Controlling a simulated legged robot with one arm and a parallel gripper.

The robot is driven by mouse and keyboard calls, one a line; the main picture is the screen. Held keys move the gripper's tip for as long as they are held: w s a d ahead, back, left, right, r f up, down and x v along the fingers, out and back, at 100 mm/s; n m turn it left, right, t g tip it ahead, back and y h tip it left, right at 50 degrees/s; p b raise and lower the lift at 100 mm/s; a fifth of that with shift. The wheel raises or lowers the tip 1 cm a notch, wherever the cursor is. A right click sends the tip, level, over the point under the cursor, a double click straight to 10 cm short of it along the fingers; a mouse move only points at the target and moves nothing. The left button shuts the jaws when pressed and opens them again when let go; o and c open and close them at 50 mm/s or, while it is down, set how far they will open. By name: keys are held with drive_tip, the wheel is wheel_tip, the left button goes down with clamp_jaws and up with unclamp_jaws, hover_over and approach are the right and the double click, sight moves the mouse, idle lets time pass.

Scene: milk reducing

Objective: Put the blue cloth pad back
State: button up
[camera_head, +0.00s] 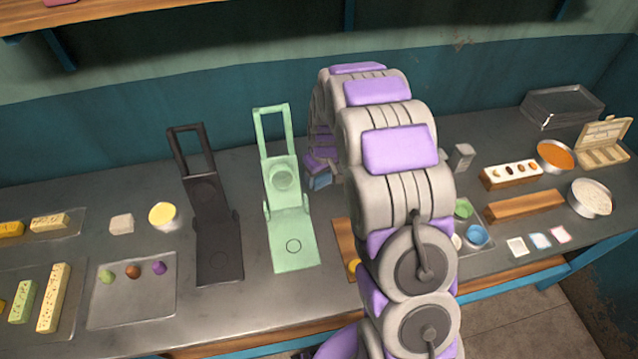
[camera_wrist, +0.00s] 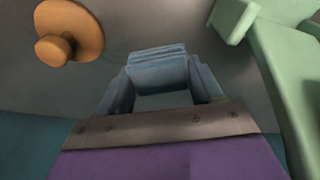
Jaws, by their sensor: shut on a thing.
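My gripper (camera_wrist: 160,78) is shut on a folded blue cloth pad (camera_wrist: 155,68), held between the two fingertips in the wrist view. In the head view my gripper (camera_head: 318,172) is partly hidden behind my own arm, just right of the green press (camera_head: 281,180). A small blue patch at its end looks like the pad. The green press (camera_wrist: 285,75) stands close by at the right of the wrist view. I cannot tell whether the pad touches the table.
A wooden knobbed piece (camera_wrist: 70,30) lies near the pad. A black press (camera_head: 207,220) stands left of the green one. White, blue and pink squares (camera_head: 540,241) lie at the front right. My arm hides the table's middle.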

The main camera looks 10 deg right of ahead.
sight(320, 177)
wheel_tip(320, 177, down, 4)
drive_tip(key=shift+r+b, duration=0.25)
drive_tip(key=shift+b, duration=0.35)
drive_tip(key=shift+a, duration=0.1)
drive_tip(key=o, duration=0.9)
drive_tip(key=shift+o, duration=0.2)
drive_tip(key=shift+r, duration=0.1)
